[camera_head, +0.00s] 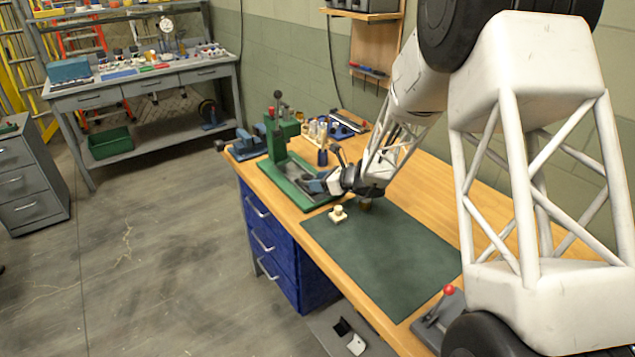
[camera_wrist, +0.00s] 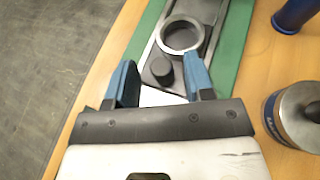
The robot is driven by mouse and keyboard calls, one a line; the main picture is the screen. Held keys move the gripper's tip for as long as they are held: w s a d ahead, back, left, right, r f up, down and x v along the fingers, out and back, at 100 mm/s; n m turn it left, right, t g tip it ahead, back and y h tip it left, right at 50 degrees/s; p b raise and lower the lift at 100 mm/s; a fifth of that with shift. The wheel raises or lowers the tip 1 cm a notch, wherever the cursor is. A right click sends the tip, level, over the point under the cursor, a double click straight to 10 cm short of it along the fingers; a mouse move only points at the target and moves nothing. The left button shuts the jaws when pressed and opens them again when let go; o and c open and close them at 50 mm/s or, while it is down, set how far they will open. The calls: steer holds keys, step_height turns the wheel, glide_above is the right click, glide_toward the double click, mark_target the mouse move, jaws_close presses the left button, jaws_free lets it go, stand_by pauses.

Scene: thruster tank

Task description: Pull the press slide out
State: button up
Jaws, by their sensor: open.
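The green press (camera_head: 278,135) stands at the far left part of the wooden workbench, its base running toward me. Its grey slide (camera_wrist: 186,62) lies in the green base in the wrist view. The slide carries a metal ring with a round recess (camera_wrist: 180,36) and, nearer to me, a dark round knob (camera_wrist: 161,71). My gripper (camera_wrist: 161,77) is open, with blue fingers to the left and right of the knob and a visible gap on each side. In the head view my gripper (camera_head: 318,184) is at the near end of the press base; the slide is mostly hidden there.
A metal-topped can (camera_wrist: 302,112) and a blue bottle (camera_wrist: 296,12) stand right of the press. The bench's left edge is close to the press.

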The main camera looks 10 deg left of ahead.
steer(key=shift+v, duration=3.4)
steer(key=s+d+r+n+g+h, duration=0.1)
steer(key=s+d+r+n, duration=0.3)
steer(key=s, duration=0.3)
steer(key=s+d+r+n+g+h, duration=0.1)
steer(key=s+d+r+n, duration=0.15)
steer(key=s+r, duration=0.35)
steer(key=s+d+r+n+g+h, duration=0.1)
steer(key=s+d+r+n+h, duration=0.2)
steer(key=s, duration=0.5)
steer(key=s+d+r+n+h, duration=0.1)
steer(key=s+d+n, duration=0.3)
steer(key=s, duration=0.5)
steer(key=s+d+r+n+h, duration=0.2)
steer(key=s+d+n+h, duration=0.2)
steer(key=s+d, duration=0.4)
steer(key=s+d+r+n+t+h, duration=0.1)
steer(key=s+d+n, duration=0.3)
steer(key=s, duration=0.6)
steer(key=shift+d+r+h, duration=0.5)
steer(key=shift+d+h, duration=0.4)
steer(key=shift+d, duration=0.05)
